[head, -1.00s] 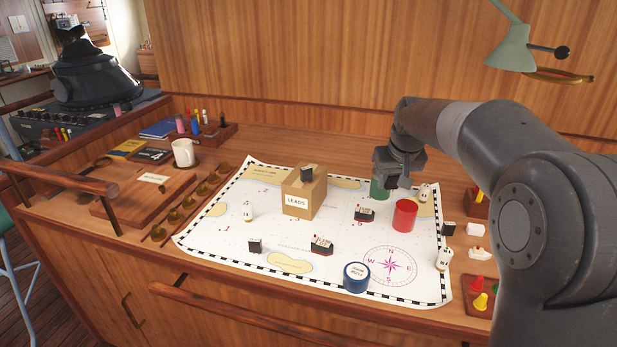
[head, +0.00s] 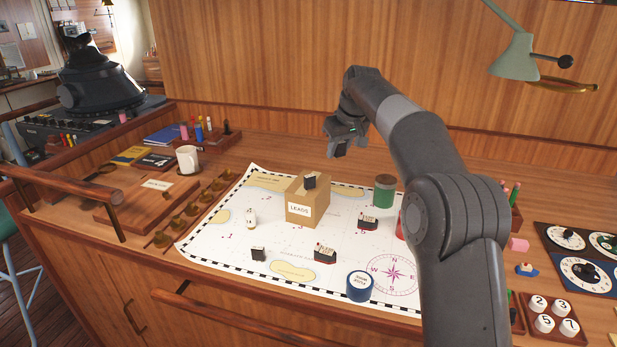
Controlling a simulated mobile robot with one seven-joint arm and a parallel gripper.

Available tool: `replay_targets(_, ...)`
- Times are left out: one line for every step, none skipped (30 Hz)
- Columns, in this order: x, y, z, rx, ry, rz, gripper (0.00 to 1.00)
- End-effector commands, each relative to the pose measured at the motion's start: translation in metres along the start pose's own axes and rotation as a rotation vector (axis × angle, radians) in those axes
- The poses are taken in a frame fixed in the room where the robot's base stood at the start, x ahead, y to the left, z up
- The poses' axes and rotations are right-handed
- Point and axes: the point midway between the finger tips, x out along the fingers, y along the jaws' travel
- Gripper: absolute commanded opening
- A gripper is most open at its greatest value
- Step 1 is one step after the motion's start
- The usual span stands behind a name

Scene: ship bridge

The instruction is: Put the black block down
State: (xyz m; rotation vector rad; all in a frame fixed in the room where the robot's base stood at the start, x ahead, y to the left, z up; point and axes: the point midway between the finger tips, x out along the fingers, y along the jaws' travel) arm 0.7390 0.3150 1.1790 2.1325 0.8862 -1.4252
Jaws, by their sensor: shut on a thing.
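My gripper (head: 338,150) is high above the back of the chart, behind and to the right of the LEADS box (head: 306,203). It is shut on a small dark piece, which I take for the black block; it is hard to tell from the dark fingers. The held piece is clear of the chart (head: 225,253). One more black block (head: 258,254) stands on the chart at the front left.
A green can (head: 384,190), a black-and-red ship piece (head: 368,221), another ship piece (head: 324,254), a blue tin (head: 360,286) and a white piece (head: 250,218) stand on the chart. A red can is mostly hidden by my arm. A mug (head: 187,159) stands left.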

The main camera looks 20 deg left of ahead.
Motion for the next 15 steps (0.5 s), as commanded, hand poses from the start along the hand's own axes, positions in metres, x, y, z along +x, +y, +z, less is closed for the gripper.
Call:
replay_targets(0.012,-0.010,-0.006,-0.004,-0.002,-0.002,0.07)
replay_targets(0.018,-0.015,-0.009,-0.004,-0.002,-0.001,0.07)
replay_targets(0.026,-0.021,-0.013,-0.003,-0.003,-0.001,0.07)
replay_targets(0.032,-0.025,-0.016,-0.003,-0.003,-0.001,0.07)
replay_targets(0.037,-0.030,-0.019,-0.004,-0.002,0.000,0.07)
replay_targets(0.045,-0.036,-0.023,-0.003,-0.002,0.000,0.07)
replay_targets(0.050,-0.039,-0.026,-0.002,-0.001,0.000,0.07)
replay_targets(0.054,-0.043,-0.028,-0.002,-0.001,0.000,0.07)
replay_targets(0.060,-0.047,-0.031,-0.002,-0.001,0.000,0.07)
replay_targets(0.063,-0.050,-0.034,-0.002,0.000,0.000,0.07)
replay_targets(0.066,-0.052,-0.035,0.000,0.000,0.001,0.07)
replay_targets(0.069,-0.054,-0.036,0.000,0.000,0.001,0.07)
replay_targets(0.070,-0.056,-0.037,0.001,0.000,0.001,0.07)
replay_targets(0.071,-0.057,-0.038,0.001,0.000,0.001,0.07)
replay_targets(0.073,-0.058,-0.039,0.001,0.000,0.001,0.07)
